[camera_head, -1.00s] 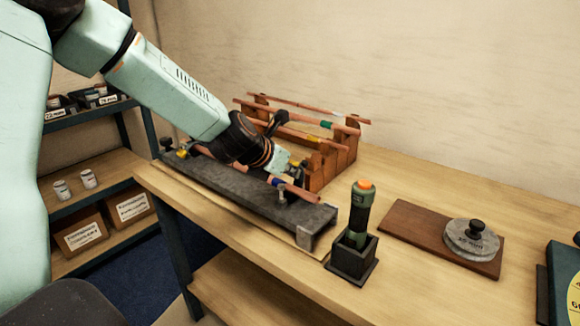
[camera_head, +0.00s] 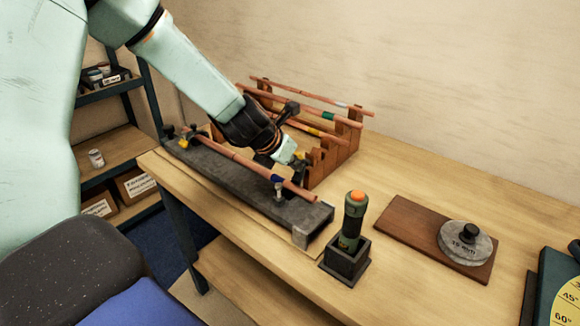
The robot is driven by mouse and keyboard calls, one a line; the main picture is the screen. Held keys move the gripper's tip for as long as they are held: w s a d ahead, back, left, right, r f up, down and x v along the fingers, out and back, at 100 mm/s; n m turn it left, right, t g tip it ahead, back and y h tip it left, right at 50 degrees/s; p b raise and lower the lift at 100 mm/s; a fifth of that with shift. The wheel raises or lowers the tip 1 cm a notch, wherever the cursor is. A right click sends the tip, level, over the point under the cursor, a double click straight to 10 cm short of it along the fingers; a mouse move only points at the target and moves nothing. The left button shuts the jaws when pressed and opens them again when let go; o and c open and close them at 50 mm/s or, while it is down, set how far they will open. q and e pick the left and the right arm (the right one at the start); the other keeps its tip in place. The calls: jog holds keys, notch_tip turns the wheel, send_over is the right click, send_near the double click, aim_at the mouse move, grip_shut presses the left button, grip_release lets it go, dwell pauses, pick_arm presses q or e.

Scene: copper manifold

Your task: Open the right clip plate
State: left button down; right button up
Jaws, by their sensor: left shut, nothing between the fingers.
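A dark grey clamp bench (camera_head: 225,178) lies along the table's front edge. A copper pipe (camera_head: 238,158) with a dark blue band lies along it. The right clip (camera_head: 280,192) is a small metal post and plate by the pipe near the bench's right end; its plate is too small to read as open or shut. A yellowish left clip (camera_head: 184,142) sits at the far left end. My left gripper (camera_head: 292,184) points down just behind the pipe, near the right clip, shut and empty. I cannot tell whether it touches the clip. My right gripper is out of view.
A wooden rack (camera_head: 340,145) with several copper pipes stands close behind my left gripper. A green tool with an orange top (camera_head: 354,205) stands in a dark holder (camera_head: 346,262). A brown board (camera_head: 400,222) carries a grey disc (camera_head: 466,242). Shelves (camera_head: 115,145) stand at left.

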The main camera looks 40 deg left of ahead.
pick_arm(q)
jog(key=shift+w+d, duration=0.1)
jog(key=shift+w, duration=0.1)
jog(key=shift+r, duration=0.15)
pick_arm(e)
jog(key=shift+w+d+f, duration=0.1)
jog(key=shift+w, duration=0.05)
pick_arm(q)
jog(key=shift+w, duration=0.35)
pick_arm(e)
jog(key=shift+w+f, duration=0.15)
pick_arm(q)
jog(key=shift+s+r, duration=0.1)
jog(key=shift+s, duration=0.05)
